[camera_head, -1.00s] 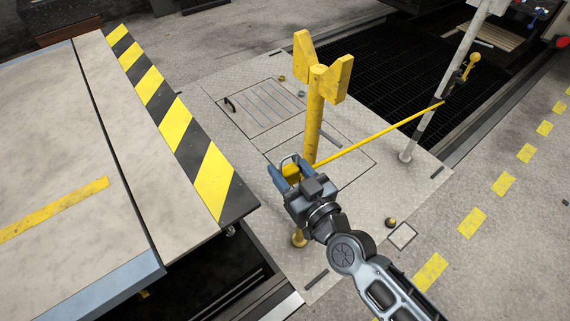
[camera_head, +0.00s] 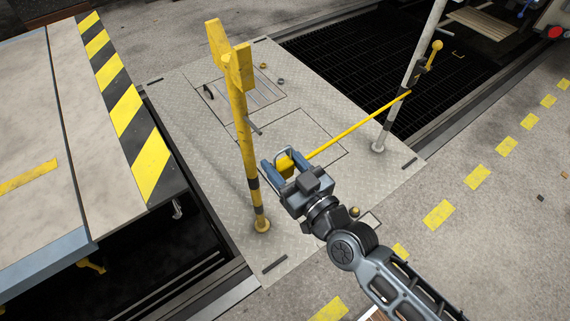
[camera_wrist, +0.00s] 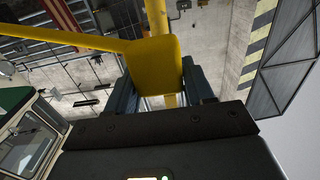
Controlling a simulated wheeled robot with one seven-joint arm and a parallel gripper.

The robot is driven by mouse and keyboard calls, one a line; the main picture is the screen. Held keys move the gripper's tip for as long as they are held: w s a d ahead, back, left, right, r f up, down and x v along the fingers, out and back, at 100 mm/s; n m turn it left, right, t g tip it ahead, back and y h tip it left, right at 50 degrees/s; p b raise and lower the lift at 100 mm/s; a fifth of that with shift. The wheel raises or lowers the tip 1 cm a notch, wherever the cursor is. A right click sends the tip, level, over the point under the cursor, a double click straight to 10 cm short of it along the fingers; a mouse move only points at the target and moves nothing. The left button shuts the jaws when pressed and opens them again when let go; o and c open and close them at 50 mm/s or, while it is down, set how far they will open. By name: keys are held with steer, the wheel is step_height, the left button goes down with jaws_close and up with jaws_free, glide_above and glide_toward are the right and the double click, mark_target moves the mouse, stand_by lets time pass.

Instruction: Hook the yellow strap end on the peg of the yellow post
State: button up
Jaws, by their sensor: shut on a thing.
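My gripper (camera_head: 283,160) is shut on the yellow strap end (camera_head: 285,166), a yellow block between its two blue-grey fingers. The strap end (camera_wrist: 154,62) also shows between the fingers in the wrist view. The yellow strap (camera_head: 355,126) runs taut from there up and right to a pale pole (camera_head: 405,85). The yellow post (camera_head: 243,125), with a forked top and dark bands low down, stands just left of my gripper in the head view, with a visible gap.
A raised platform (camera_head: 85,120) with a black-and-yellow striped edge (camera_head: 125,105) lies left, beside a dark pit. A black grating (camera_head: 350,65) lies behind. The post stands on a metal plate (camera_head: 195,150). Open floor (camera_head: 480,240) lies right.

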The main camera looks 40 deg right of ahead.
steer(key=shift+w, duration=1.05)
steer(key=shift+w, duration=0.1)
steer(key=shift+w, duration=1)
steer(key=shift+w, duration=0.35)
steer(key=shift+w, duration=2.75)
steer(key=shift+f+b, duration=0.9)
steer(key=o, duration=1.1)
